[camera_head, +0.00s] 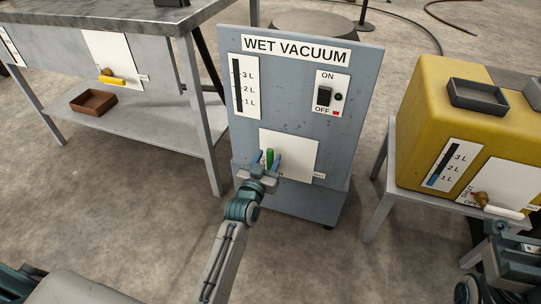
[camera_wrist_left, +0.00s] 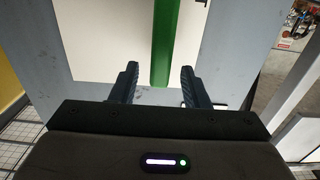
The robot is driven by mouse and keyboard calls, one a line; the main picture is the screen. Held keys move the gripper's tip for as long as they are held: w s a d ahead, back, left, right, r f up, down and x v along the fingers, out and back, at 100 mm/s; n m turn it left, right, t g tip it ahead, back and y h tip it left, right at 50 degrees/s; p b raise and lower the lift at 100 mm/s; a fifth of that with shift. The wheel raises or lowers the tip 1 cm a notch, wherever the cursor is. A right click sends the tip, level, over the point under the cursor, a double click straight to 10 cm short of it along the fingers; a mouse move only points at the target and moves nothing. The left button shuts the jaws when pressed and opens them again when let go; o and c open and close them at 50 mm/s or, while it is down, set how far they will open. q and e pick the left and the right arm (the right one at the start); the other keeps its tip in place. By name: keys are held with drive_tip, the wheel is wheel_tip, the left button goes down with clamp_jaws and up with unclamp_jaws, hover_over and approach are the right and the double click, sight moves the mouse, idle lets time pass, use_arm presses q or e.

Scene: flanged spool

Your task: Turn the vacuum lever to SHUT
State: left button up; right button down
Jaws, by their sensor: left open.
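The blue-grey wet vacuum panel (camera_head: 290,105) stands upright in the middle. Its green lever (camera_head: 270,158) sticks up in front of a white plate (camera_head: 300,150) low on the panel. My left gripper (camera_head: 269,161) is open at the plate, with one finger on each side of the lever. In the left wrist view the green lever (camera_wrist_left: 178,45) runs down between the two open fingers (camera_wrist_left: 158,80), with gaps beside it. The lever's lower end and most of the plate's lettering are hidden by the gripper. Part of my right arm shows at the lower right; its fingertips cannot be made out.
The panel also bears a level gauge (camera_head: 244,87) and an ON/OFF switch (camera_head: 325,95). A yellow tank (camera_head: 440,110) with a white-handled lever (camera_head: 504,212) stands on a stand at right. A metal bench (camera_head: 150,135) with a brown tray (camera_head: 93,102) is at left.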

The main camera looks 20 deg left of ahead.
use_arm(q)
drive_tip(key=shift+w, duration=1.3)
clamp_jaws()
